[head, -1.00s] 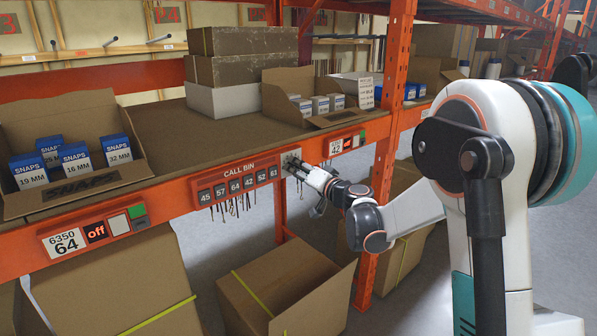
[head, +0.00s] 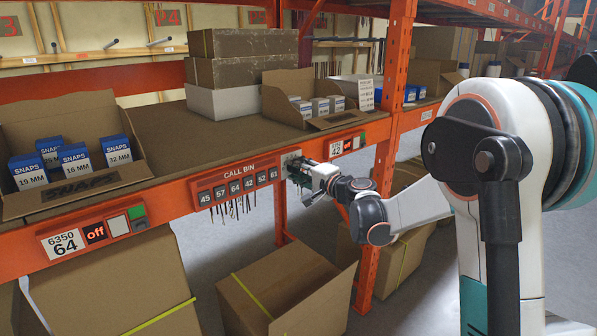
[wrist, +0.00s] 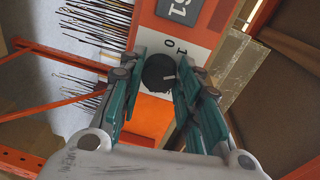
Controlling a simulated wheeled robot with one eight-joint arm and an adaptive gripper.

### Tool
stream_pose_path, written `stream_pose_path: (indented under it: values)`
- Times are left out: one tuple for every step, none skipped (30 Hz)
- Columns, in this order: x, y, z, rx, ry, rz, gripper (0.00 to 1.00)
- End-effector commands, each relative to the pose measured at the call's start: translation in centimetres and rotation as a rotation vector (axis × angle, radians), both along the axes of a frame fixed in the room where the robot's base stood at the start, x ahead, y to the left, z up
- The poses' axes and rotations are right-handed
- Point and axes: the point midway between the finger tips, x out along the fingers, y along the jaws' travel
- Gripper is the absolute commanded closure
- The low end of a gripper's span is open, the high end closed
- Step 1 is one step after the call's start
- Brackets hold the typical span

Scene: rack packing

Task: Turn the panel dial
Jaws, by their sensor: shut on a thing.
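The round black dial (wrist: 158,73) sits on the panel's plate, below the printed 0 and 1 in the wrist view. A small pale mark shows on its right side. My gripper (wrist: 160,62) has one teal finger on each side of the dial and is shut on it. In the head view my gripper (head: 302,171) is at the right end of the red CALL BIN panel (head: 238,171), in front of the pale plate (head: 289,160). The dial itself is hidden there behind my gripper.
The panel is on the orange shelf beam (head: 172,200). An orange upright (head: 392,110) stands right of my gripper. Thin dark rods (head: 233,207) hang under the panel. An open cardboard box (head: 285,285) is below. SNAPS boxes (head: 73,160) sit in a carton on the shelf.

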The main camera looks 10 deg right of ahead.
Motion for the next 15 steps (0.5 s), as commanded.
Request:
stream_pose_path:
  values:
    - [0.04,-0.09,0.03,0.009,0.004,-0.002,0.93]
    - [0.04,-0.1,0.03,0.013,0.008,-0.002,0.93]
    - [0.05,-0.09,0.04,0.018,0.01,-0.002,0.93]
    - [0.05,-0.09,0.04,0.022,0.012,-0.002,0.93]
    - [0.05,-0.09,0.04,0.024,0.014,-0.002,0.93]
    - [0.05,-0.09,0.04,0.027,0.015,-0.002,0.93]
    - [0.05,-0.09,0.04,0.029,0.016,-0.002,0.93]
    - [0.05,-0.09,0.04,0.03,0.017,-0.002,0.93]
    - [0.05,-0.09,0.04,0.03,0.017,-0.002,0.93]
    - [0.05,-0.09,0.04,0.031,0.017,-0.002,0.93]
    - [0.05,-0.09,0.04,0.031,0.017,-0.002,0.93]
    - [0.05,-0.09,0.04,0.03,0.017,-0.002,0.93]
    - [0.05,-0.09,0.04,0.03,0.017,-0.002,0.93]
    - [0.06,-0.1,0.04,0.03,0.017,-0.002,0.93]
    - [0.06,-0.1,0.04,0.03,0.017,-0.002,0.93]
